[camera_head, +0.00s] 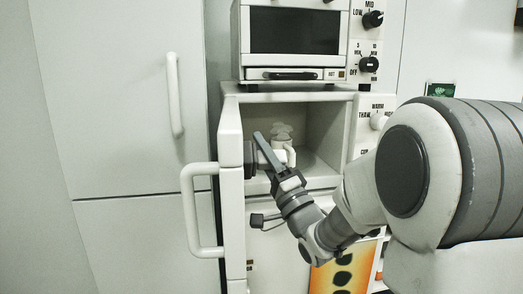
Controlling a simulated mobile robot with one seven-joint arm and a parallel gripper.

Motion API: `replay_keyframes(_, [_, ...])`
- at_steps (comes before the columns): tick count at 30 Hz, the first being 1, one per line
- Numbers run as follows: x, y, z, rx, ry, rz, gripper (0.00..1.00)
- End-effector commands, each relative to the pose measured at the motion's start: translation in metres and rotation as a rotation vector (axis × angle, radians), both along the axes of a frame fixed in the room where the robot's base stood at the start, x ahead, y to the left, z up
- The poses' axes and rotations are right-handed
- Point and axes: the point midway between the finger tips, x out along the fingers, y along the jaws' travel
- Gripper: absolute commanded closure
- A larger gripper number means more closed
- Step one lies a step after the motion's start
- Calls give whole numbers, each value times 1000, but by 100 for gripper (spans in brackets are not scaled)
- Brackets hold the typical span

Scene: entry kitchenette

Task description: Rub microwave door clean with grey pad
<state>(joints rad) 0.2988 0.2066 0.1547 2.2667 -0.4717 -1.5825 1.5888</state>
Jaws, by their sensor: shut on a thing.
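The microwave (345,97) is a white box with its door (230,140) swung open to the left. I see the door nearly edge-on, with its big white handle (190,210) on the far left. My gripper (262,154) reaches in front of the open cavity, close to the door's inner face. It is shut on a small dark grey block (250,160), which appears to be the grey pad. The pad is at or very near the door's inner face; I cannot tell whether it touches. The inner face is mostly hidden by the viewing angle.
A white mug-like object (290,155) is in the cavity just right of my fingers. A toaster oven (295,35) stands on top of the microwave. A white fridge (120,110) with a handle fills the left. An orange patterned panel (345,272) is below right.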

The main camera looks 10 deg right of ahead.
Motion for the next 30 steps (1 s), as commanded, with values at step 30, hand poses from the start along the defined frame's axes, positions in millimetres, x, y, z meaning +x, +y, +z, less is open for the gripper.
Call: replay_keyframes(30, [-62, 6, 0, 0, -1, 3, 100])
